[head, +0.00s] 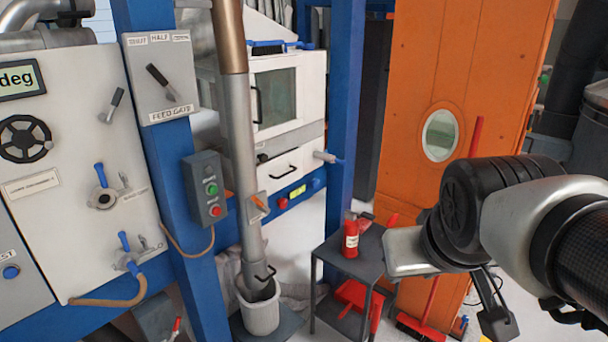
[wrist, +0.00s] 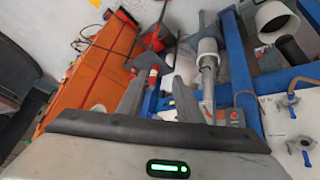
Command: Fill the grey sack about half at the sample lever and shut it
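A light grey open-topped container (head: 261,316) stands under the lower end of the grey down pipe (head: 243,150); I cannot tell whether it is the sack. It also shows in the wrist view (wrist: 208,52). Pale crumpled material (head: 293,291), perhaps a sack, lies behind it, partly hidden. A small orange-handled lever (head: 259,202) sits on the pipe, and a black handle (head: 266,274) is near its outlet. No label names the sample lever. My gripper (wrist: 158,92) is open and empty, its fingers apart. It is at the right in the head view, away from the pipe.
A dark side table (head: 352,270) with a red fire extinguisher (head: 351,236) stands between the pipe and my arm. A red broom (head: 424,328) leans by the orange elevator casing (head: 408,110). Blue posts (head: 346,105) flank the pipe. A feed gate panel (head: 160,76) is at the left.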

